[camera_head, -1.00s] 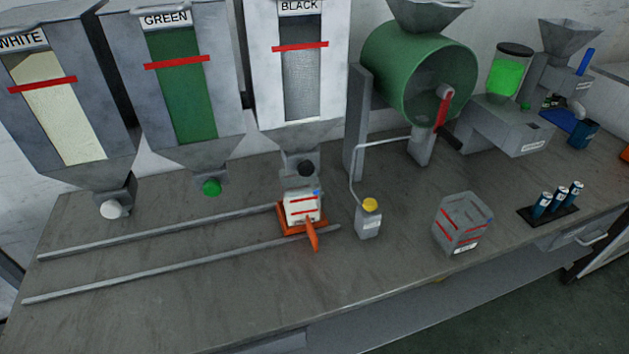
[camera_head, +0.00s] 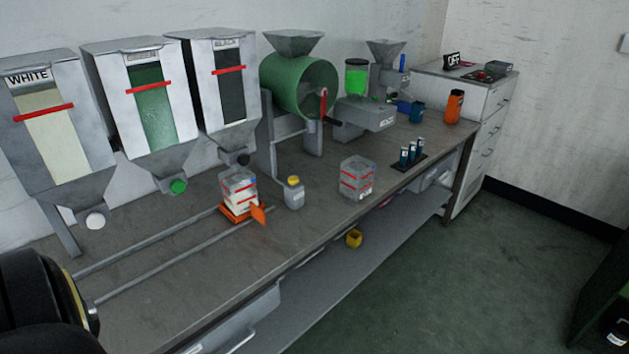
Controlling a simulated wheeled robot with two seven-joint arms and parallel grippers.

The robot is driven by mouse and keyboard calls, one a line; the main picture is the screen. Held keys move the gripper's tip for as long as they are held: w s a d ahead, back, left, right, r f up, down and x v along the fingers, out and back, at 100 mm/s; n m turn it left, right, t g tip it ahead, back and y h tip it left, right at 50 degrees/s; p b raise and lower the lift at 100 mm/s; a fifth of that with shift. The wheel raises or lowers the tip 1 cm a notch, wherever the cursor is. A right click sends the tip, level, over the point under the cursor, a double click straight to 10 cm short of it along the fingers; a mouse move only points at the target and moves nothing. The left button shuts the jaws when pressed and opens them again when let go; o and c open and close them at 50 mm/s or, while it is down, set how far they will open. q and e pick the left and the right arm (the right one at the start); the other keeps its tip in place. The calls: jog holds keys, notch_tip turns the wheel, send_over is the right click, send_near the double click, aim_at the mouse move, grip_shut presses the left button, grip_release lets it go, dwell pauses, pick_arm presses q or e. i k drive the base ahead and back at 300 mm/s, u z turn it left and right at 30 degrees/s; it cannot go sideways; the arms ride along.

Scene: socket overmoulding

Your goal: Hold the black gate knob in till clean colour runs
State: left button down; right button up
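The black gate knob (camera_head: 242,158) is at the outlet under the rightmost of the three labelled hoppers (camera_head: 207,110). Nothing touches the knob. A clear box with red lines (camera_head: 239,184) stands below it on an orange carriage (camera_head: 258,215). The box holds white material in its lower part. The hopper window (camera_head: 231,98) looks dark, with a red line across it. No colour stream shows at the outlet. Neither gripper is in view; only a dark part of my arm shows at the lower left.
The white knob (camera_head: 95,220) and green knob (camera_head: 178,186) are to the left. Two rails (camera_head: 150,240) run along the bench to the carriage. A yellow-capped bottle (camera_head: 294,193) and another red-lined box (camera_head: 357,178) stand to the right. The front left of the bench is mostly clear.

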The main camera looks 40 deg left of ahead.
aim_at(242, 159)
jog(key=z, duration=0.25)
jog(key=k, duration=0.2)
jog(key=z, duration=0.05)
jog(key=i, duration=1.6)
jog(key=u, duration=0.5)
